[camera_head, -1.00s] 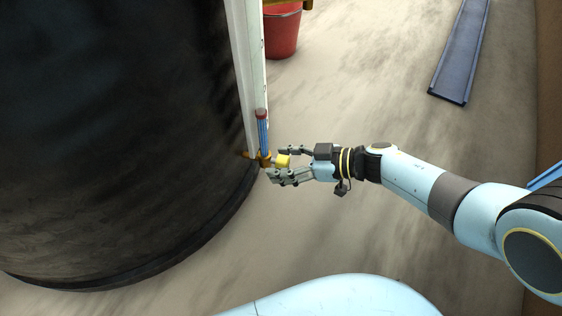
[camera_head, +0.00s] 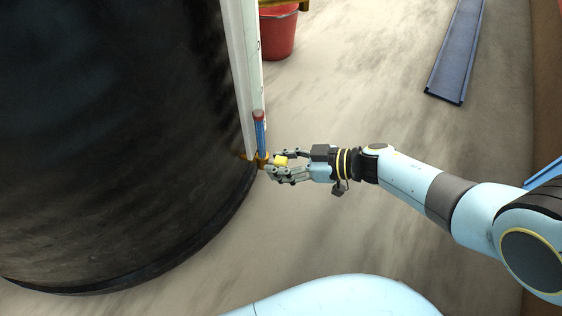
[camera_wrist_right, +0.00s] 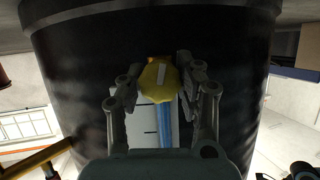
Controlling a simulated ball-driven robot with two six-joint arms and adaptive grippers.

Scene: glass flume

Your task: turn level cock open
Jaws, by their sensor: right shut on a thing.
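The level cock has a yellow knob (camera_head: 281,161) on a brass fitting at the foot of a blue sight tube (camera_head: 260,136), low on the side of a big dark tank (camera_head: 120,130). My right gripper (camera_head: 276,167) is shut on the yellow knob, reaching it from the right. In the right wrist view the knob (camera_wrist_right: 158,76) sits between the two fingertips, with a pale bar mark upright on its face. The blue tube (camera_wrist_right: 163,125) shows below it there. The brass fitting is partly hidden by the fingers. My left gripper is not in view.
A white post (camera_head: 244,70) stands behind the sight tube against the tank. A red bucket (camera_head: 278,34) stands at the top, and a dark blue channel (camera_head: 456,55) lies at the upper right. The pale floor between them and my arm is clear.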

